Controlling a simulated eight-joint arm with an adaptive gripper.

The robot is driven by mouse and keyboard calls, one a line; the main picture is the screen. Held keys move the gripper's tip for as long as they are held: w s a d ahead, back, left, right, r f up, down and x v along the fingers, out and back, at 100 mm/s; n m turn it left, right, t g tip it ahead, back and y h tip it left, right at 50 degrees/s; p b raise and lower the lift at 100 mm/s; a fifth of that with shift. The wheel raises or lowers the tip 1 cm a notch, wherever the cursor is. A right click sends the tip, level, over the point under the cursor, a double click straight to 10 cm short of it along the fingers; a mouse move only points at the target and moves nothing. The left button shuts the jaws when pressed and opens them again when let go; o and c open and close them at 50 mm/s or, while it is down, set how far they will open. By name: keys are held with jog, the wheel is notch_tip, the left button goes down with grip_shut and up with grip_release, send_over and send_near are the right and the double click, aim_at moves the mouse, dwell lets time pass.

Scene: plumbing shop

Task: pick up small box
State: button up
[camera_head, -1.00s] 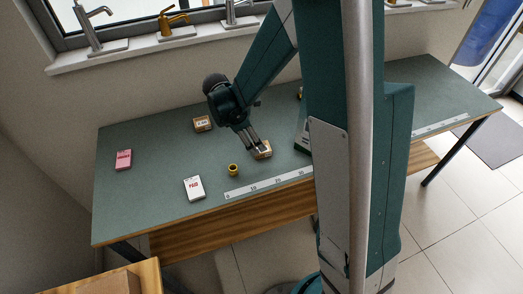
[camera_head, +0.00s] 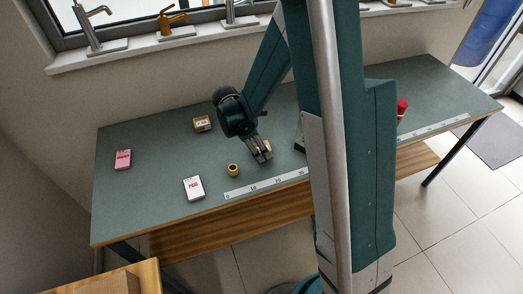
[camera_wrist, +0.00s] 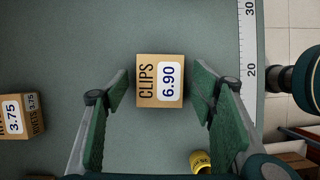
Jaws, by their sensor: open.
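A small cardboard box (camera_wrist: 160,80) marked "CLIPS 6.90" lies on the green bench in the wrist view. It sits between the two fingers of my gripper (camera_wrist: 160,95), a little beyond the tips, with a gap on each side. My gripper is open and empty. In the head view my gripper (camera_head: 262,157) points down over this box and hides most of it. A second small box (camera_wrist: 18,116), marked 3.75, lies at the left of the wrist view. It looks like the brown box (camera_head: 202,123) toward the back of the bench.
A white box (camera_head: 193,188) and a pink box (camera_head: 123,160) lie further left. A ruler strip (camera_head: 268,182) runs along the front edge. A red item (camera_head: 402,107) is at the right. The bench's left part is mostly clear.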

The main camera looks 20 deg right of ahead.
dwell(0.3)
jog(key=c, duration=1)
jog(key=shift+r, duration=0.1)
jog(key=shift+r+p, duration=0.55)
jog(key=shift+r, duration=4.4)
